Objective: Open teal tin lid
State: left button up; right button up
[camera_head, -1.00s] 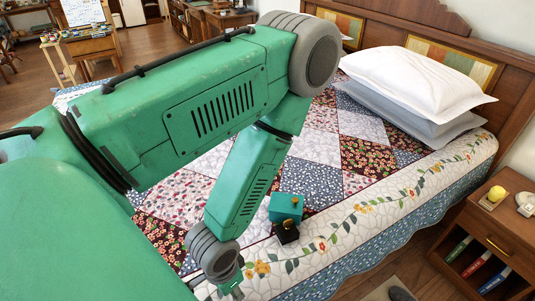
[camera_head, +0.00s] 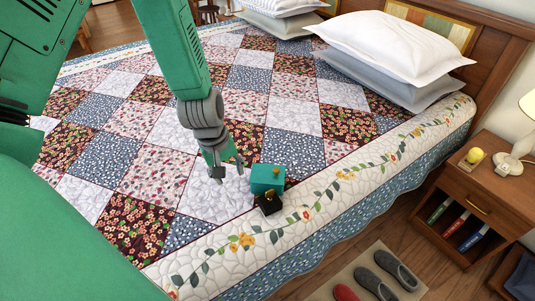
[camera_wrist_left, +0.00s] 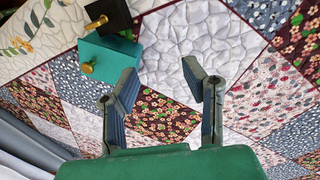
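The teal tin (camera_head: 267,179) is a small box with a gold knob, lying on the quilted bed. A small black box (camera_head: 269,204) with a gold knob sits right beside it, on the near side. In the left wrist view the teal tin (camera_wrist_left: 112,58) and the black box (camera_wrist_left: 106,16) are at the upper left. My left gripper (camera_head: 229,171) is just left of the tin in the head view, apart from it. Its fingers (camera_wrist_left: 161,74) are spread and empty, with quilt between them. My right gripper is not in view.
The patchwork bed (camera_head: 300,117) is mostly clear around the tin. Pillows (camera_head: 392,49) lie at its headboard. A nightstand (camera_head: 472,200) with a yellow object (camera_head: 475,156) and lamp (camera_head: 524,140) stands at the right. Slippers (camera_head: 385,272) lie on a floor mat.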

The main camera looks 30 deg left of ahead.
pick_arm(q)
jog(key=w+a+r+n+t+h+b, duration=0.15)
jog(key=w+r+n+h, duration=0.25)
jog(key=w+r+n, duration=0.5)
jog(key=w+d+f+m, duration=0.1)
jog(key=f, duration=0.2)
jog(key=w+d+f+b, duration=0.1)
jog(key=d+f, duration=0.1)
jog(key=f, duration=0.1)
jog(key=d+f+m+b, duration=0.1)
jog(key=d+f, duration=0.1)
jog(key=f, duration=0.1)
jog(key=shift+w+d+f+m+t, duration=0.1)
jog(key=shift+w+f+m+t, duration=0.2)
jog(key=shift+w, duration=0.1)
jog(key=shift+r, duration=0.1)
grip_shut()
grip_release()
